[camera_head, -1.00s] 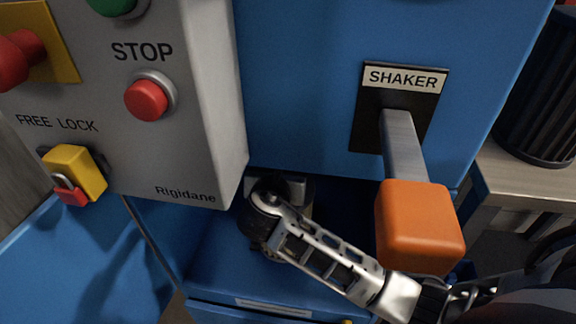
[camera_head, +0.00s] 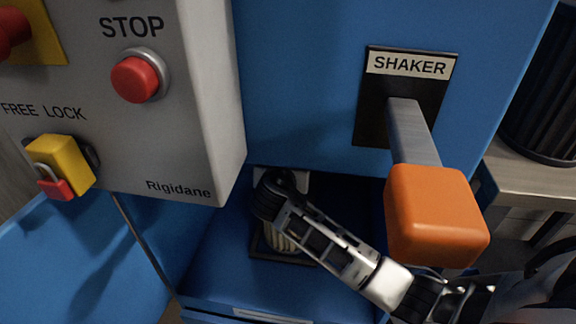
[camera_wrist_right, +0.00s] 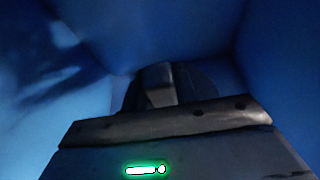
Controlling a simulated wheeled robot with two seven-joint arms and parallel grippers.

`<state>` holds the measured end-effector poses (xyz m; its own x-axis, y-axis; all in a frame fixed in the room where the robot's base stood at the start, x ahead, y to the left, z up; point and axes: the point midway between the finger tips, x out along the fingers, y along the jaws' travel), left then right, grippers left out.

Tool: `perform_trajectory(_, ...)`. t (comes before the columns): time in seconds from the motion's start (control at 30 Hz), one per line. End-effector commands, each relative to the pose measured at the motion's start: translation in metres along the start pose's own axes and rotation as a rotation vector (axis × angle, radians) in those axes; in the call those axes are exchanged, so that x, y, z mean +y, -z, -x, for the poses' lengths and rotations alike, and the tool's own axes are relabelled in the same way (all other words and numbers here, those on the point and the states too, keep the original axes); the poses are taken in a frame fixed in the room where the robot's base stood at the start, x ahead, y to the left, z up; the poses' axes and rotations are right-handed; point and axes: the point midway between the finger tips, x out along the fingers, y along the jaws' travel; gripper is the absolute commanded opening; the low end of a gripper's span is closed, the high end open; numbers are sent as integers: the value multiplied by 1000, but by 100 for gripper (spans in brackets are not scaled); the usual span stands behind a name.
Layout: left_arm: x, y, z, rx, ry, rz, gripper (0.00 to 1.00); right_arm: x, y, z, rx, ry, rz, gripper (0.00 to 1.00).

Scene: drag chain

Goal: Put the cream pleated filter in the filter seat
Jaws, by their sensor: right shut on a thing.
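My right arm reaches from the lower right into the blue compartment in the head view. My right gripper (camera_head: 277,190) is shut on the filter and covers most of it. A strip of the cream pleated filter (camera_head: 281,241) shows below the gripper. The dark square filter seat (camera_head: 284,260) shows around its lower end. The filter looks roughly upright over the seat; whether it is fully down in it cannot be told. The right wrist view is dark, with a dark shape ahead of the gripper body between blue walls. My left gripper is out of view.
The orange shaker handle (camera_head: 435,215) sticks out just above and beside my right forearm. A grey control box (camera_head: 195,120) with a red stop button (camera_head: 140,78) and yellow lock (camera_head: 60,163) overhangs the left. A blue door (camera_head: 50,260) stands open at the left.

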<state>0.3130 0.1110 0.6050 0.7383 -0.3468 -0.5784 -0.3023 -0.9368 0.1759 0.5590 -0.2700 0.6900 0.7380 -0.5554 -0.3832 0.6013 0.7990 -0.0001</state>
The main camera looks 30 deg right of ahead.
Motion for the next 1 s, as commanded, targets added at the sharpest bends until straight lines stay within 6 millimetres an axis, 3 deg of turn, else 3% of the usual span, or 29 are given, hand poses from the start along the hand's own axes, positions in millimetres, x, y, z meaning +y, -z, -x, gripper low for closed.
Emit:
perform_trajectory(0.1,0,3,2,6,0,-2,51,0,1,-1,-3,0,0,0)
perform_trajectory(0.13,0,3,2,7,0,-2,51,0,2,-1,0,1,0,37)
perform_trajectory(0.2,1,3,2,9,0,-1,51,0,2,-1,0,0,0,51)
perform_trajectory(0.57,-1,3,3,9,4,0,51,0,-1,4,0,-1,1,51)
perform_trajectory(1.0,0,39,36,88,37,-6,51,0,-2,90,2,-2,0,51)
